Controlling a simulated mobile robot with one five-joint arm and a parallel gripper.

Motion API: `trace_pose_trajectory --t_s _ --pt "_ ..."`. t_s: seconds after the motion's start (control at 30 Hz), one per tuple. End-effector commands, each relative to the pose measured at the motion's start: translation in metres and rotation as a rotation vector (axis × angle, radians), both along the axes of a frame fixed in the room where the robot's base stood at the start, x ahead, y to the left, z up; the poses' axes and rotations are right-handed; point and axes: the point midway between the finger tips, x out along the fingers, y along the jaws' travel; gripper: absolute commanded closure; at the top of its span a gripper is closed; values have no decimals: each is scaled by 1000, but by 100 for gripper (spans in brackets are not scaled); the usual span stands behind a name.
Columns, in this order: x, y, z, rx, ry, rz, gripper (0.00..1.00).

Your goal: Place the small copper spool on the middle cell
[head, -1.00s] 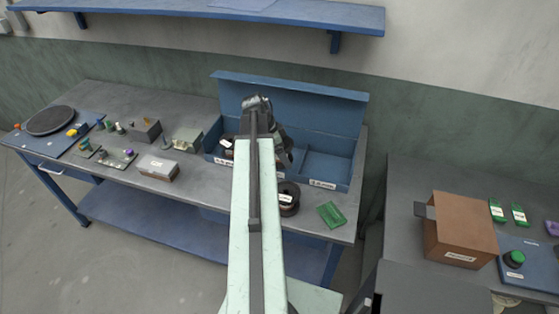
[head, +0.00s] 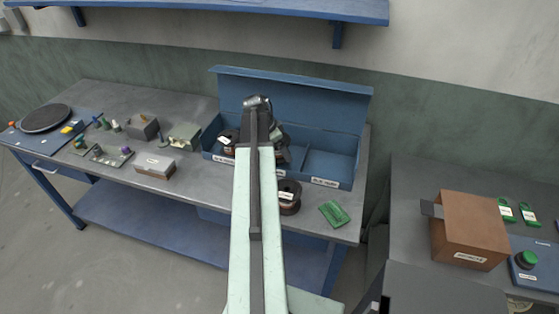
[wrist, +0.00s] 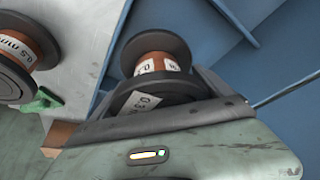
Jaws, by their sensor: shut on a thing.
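A small copper spool (wrist: 160,62) with dark flanges and a white label reading about 0.3 is held in my gripper (wrist: 165,95). In the head view the arm hides most of the gripper (head: 277,148) and spool, which are over the middle cell of the blue box (head: 331,183). Blue box surfaces lie around the spool in the wrist view. I cannot tell whether the spool touches the cell floor. Another spool (head: 229,140) sits in the left cell. The right cell (head: 329,163) is empty.
A larger spool (head: 288,197), labelled 0.5 mm in the wrist view (wrist: 22,50), stands on the bench before the box. A green piece (head: 334,214) lies to its right. The box's raised lid (head: 320,100) is behind. A brown carton (head: 468,232) stands on the right bench.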

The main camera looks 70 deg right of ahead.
Motion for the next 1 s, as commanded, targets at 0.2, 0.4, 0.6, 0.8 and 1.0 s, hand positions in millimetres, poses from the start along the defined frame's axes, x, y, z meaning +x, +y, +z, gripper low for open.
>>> trace_pose_trajectory --t_s 0.2,0.4,0.6,0.8,1.0 --pt "0 0 -30 -1 1 0 83" --pt "1 0 -36 0 1 1 83" --pt "1 0 -37 0 1 1 83" --pt "1 1 -38 0 0 1 0" --pt "1 1 -36 0 0 2 0"
